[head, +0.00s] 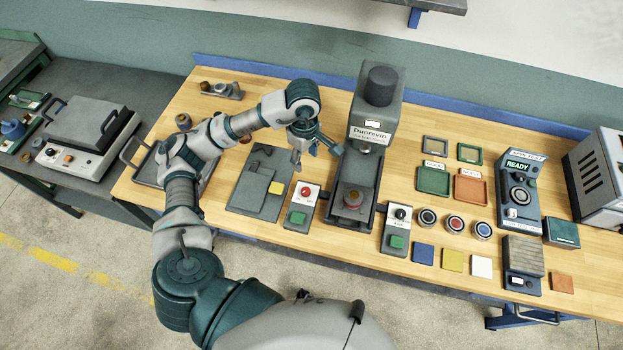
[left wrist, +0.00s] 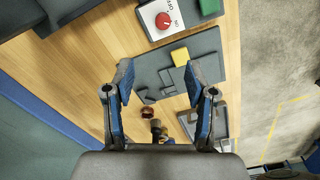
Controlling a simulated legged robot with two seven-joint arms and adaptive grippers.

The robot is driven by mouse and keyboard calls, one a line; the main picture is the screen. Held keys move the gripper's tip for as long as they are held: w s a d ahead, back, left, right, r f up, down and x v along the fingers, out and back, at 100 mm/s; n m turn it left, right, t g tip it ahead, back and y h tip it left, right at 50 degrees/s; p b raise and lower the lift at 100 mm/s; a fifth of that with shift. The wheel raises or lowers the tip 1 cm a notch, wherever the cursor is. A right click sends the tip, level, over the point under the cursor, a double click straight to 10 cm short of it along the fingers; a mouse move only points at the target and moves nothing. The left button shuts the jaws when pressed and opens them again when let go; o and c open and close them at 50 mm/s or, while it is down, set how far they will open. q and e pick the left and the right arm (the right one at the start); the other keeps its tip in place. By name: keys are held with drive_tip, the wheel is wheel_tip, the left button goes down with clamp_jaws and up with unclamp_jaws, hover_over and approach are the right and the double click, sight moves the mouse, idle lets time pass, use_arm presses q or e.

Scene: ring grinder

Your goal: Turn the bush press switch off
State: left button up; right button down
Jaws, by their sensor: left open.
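The bush press (head: 378,112), a grey machine labelled Dunrevin, stands mid-bench with a small round part on its base. A switch box with a red knob (head: 305,191) and green button stands just left of its base. The same red knob (left wrist: 165,21) shows at the top of the left wrist view, with ON and OFF marks; its exact setting is unclear. A second box with a black knob (head: 400,213) and green button stands right of the press. My left gripper (head: 317,154) is open and empty above the bench, behind the red-knob box and apart from it. My right gripper is out of view.
A grey plate with a yellow square (head: 276,188) lies left of the red-knob box. Trays, round buttons and coloured tiles fill the right side. A READY tester (head: 519,190) stands further right. The press column is close to my left gripper.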

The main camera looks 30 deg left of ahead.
use_arm(q)
approach(306, 190)
wheel_tip(306, 190, down, 8)
drive_tip(key=shift+s+r+p, duration=0.1)
drive_tip(key=shift+r+p, duration=0.05)
drive_tip(key=shift+p, duration=0.6)
drive_tip(key=shift+f, duration=0.75)
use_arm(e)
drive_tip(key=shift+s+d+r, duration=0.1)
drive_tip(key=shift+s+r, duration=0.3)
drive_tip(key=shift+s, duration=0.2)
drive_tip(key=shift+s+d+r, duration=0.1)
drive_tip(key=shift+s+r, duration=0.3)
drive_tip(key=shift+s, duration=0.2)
use_arm(q)
clamp_jaws()
